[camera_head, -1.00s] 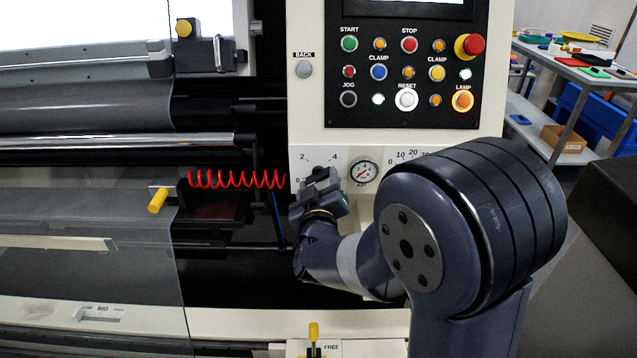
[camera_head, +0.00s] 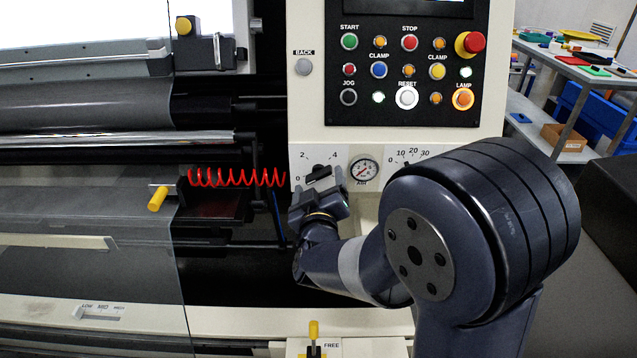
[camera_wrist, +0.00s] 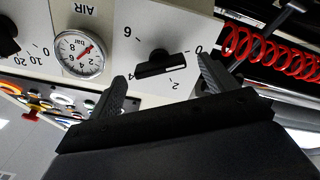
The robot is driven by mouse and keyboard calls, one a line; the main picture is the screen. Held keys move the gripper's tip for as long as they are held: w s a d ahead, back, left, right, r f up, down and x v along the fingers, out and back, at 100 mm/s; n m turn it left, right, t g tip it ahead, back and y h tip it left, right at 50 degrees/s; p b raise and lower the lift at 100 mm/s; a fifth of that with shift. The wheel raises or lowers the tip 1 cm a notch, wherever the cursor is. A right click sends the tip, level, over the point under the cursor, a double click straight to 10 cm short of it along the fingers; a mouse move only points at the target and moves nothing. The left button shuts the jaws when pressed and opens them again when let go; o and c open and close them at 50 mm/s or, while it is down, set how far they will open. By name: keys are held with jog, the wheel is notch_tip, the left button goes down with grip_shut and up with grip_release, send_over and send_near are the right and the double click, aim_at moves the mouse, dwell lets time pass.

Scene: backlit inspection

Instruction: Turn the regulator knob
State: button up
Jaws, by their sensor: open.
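The regulator knob (camera_head: 319,173) is black with a bar-shaped grip, on a cream panel with a scale from 0, left of the AIR gauge (camera_head: 364,170). In the wrist view, which is upside down, the knob (camera_wrist: 160,62) shows between the fingertips, its bar lying roughly sideways with a pale line along it. The gauge (camera_wrist: 80,53) has a red needle. My gripper (camera_head: 317,192) is just below and in front of the knob. In the wrist view my gripper (camera_wrist: 161,73) is open, one finger to each side of the knob, with gaps on both sides and nothing held.
A second black knob (camera_wrist: 7,38) with a 0–30 scale sits beyond the gauge. A red coiled hose (camera_head: 237,178) hangs left of the panel. A button panel (camera_head: 402,75) is above. A yellow-handled lever (camera_head: 314,331) stands below.

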jog(key=s, duration=0.9)
jog(key=shift+s, duration=0.3)
jog(key=shift+w, duration=0.1)
jog(key=w, duration=1)
jog(key=shift+w, duration=0.4)
jog(key=shift+s, duration=0.15)
